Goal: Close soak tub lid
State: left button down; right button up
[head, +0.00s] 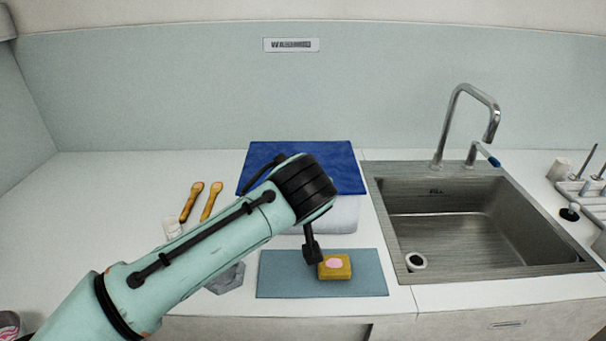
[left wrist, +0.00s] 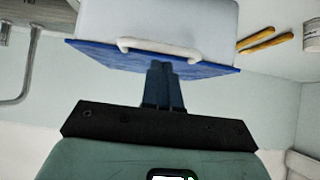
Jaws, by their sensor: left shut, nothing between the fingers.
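The soak tub (head: 340,216) is a white box on the counter, left of the sink, partly behind my left arm. Its blue lid (head: 310,155) lies over the top; I cannot tell whether it is fully seated. The left wrist view, which is upside down, shows the tub's white wall (left wrist: 175,18), the lid edge (left wrist: 100,53) and a white handle (left wrist: 135,44). My left gripper (left wrist: 162,66) is shut and empty, its fingers overlapping the lid edge in that view; contact is unclear. My right gripper is not in view.
A yellow sponge (head: 336,272) with a pink patch lies on a blue-grey mat (head: 285,285) in front of the tub. Two wooden spoons (head: 211,201) lie to the left. A steel sink (head: 455,225) with a tall faucet (head: 452,115) is at right. The counter's left side is mostly clear.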

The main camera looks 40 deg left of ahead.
pick_arm(q)
jog(key=p+v, duration=0.2)
jog(key=v, duration=0.9)
jog(key=shift+r, duration=0.2)
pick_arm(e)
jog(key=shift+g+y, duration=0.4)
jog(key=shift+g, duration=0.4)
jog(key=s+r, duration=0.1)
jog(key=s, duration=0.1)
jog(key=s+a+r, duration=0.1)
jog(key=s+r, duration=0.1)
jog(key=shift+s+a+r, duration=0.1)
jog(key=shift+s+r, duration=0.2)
pick_arm(q)
jog(key=shift+s+d, duration=0.15)
